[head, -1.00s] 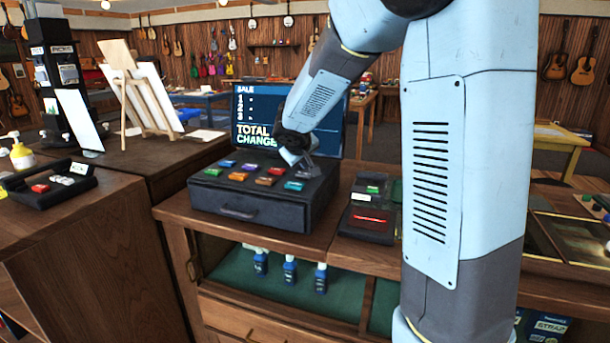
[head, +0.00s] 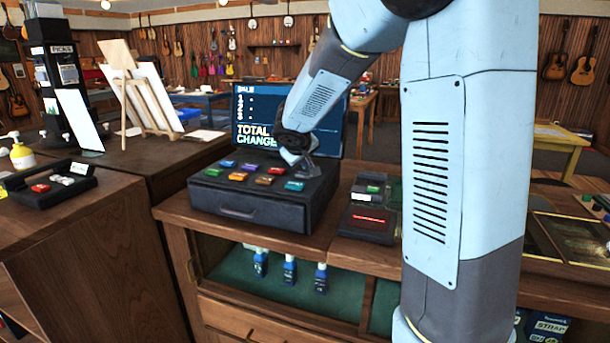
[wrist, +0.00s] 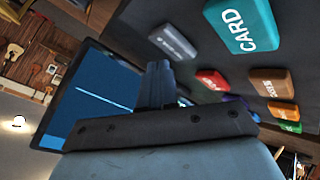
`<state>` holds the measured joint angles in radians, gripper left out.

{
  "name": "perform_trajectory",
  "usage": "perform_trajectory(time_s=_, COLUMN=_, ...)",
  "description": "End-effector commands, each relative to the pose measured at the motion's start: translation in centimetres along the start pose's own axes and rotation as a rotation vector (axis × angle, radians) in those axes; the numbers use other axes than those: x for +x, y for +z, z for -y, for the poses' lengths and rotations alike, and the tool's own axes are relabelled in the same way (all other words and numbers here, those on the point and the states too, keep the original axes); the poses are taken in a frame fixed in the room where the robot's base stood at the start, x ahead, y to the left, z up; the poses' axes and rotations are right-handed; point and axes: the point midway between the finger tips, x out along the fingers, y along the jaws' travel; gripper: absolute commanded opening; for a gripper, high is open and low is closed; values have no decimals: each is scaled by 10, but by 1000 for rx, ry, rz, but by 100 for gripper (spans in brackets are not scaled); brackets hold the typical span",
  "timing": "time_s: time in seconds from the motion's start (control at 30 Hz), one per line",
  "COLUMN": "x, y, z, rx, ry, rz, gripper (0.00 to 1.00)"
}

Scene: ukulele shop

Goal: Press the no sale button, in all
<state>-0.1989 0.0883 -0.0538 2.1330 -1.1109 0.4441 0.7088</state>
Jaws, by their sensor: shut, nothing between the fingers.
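The black cash register (head: 252,215) stands on the wooden counter with two rows of coloured buttons on top. My gripper (head: 309,170) is shut and empty, low over the right end of the back row. In the wrist view its fingers (wrist: 158,78) point toward the register top, beside a grey button (wrist: 172,43) whose lettering is too blurred to read. In the head view my gripper hides that button. A teal CARD button (wrist: 242,25) lies nearby, in front of my gripper in the head view (head: 294,186). I cannot tell whether the fingers touch the grey button.
The register's blue display (head: 258,105) stands just behind my gripper. A red button (wrist: 212,80) and other coloured buttons lie along the rows. A card terminal (head: 368,218) sits to the right on the counter. A black tray (head: 50,190) is at left.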

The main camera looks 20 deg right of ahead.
Motion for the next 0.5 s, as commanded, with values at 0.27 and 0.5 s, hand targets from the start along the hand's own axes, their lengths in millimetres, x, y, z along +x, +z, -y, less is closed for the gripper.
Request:
perform_trajectory(time_s=0.27, x=1, y=0, z=1, rx=0, ry=0, rz=0, gripper=0)
perform_trajectory(time_s=0.5, x=5, y=3, z=4, rx=-1, ry=-1, rz=0, gripper=0)
